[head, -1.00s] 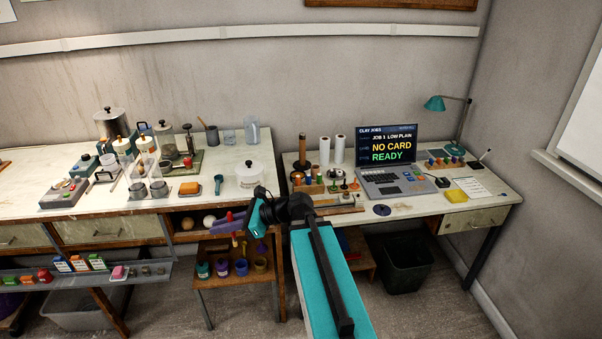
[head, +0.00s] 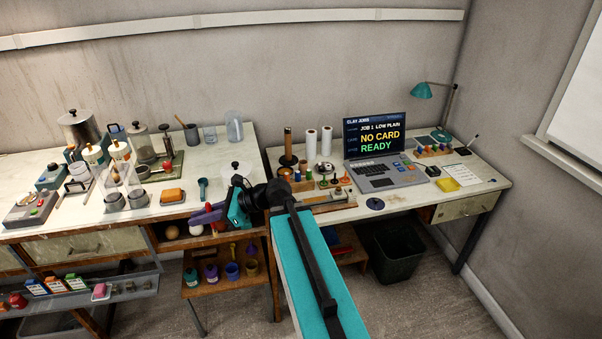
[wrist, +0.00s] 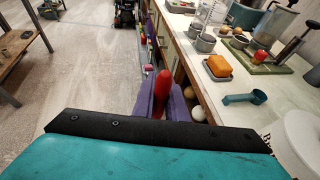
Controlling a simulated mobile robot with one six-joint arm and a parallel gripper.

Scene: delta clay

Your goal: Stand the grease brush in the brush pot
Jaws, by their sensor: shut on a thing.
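My gripper (head: 207,214) has purple fingers and is shut on a red, upright handle (wrist: 162,88), which I take to be the grease brush; its top also shows in the head view (head: 208,206). The brush's lower end is hard to make out. The gripper is in front of the bench's right end, above the low stool. A dark grey cup with a stick in it (head: 191,134) stands at the back of the bench. I cannot tell which is the brush pot.
The white bench top (head: 150,216) holds a teal scoop (head: 202,189), an orange sponge on a tray (head: 172,196) and several canisters. A laptop (head: 378,172) sits on the right desk. A dark bin (head: 397,252) stands under it. Floor in front is clear.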

